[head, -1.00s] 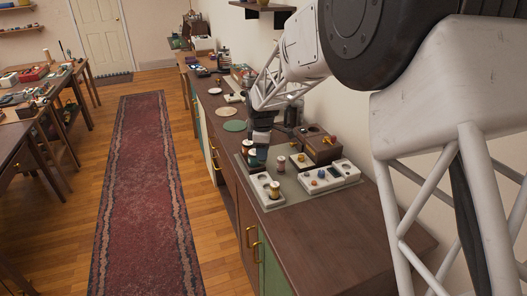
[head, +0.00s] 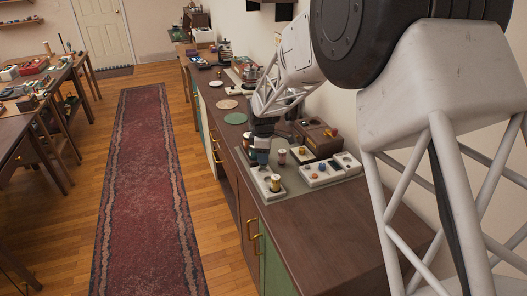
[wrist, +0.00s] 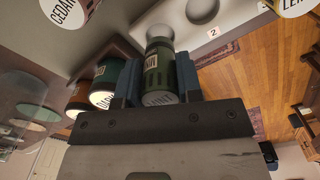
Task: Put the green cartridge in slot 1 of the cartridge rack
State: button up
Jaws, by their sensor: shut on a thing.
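My gripper (wrist: 160,85) is shut on the green cartridge (wrist: 158,62), a dark green cylinder with a pale end and a partly readable label. In the head view my gripper (head: 262,153) is low over the counter, just behind the white cartridge rack (head: 263,188). The rack also shows in the wrist view (wrist: 228,22), with a "2" mark and round recesses. A yellow cartridge (head: 275,183) stands in the rack. The slot 1 mark is not readable.
A red-brown cartridge (head: 282,157) stands right of my gripper. In the wrist view another green cartridge (wrist: 108,80) is close beside the left finger. The counter's near end (head: 340,225) is clear.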

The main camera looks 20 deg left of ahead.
jog(key=shift+f, duration=0.55)
jog(key=shift+f, duration=1.05)
dwell(1.0)
jog(key=o, duration=1)
jog(key=shift+r, duration=0.1)
jog(key=shift+r, duration=3.65)
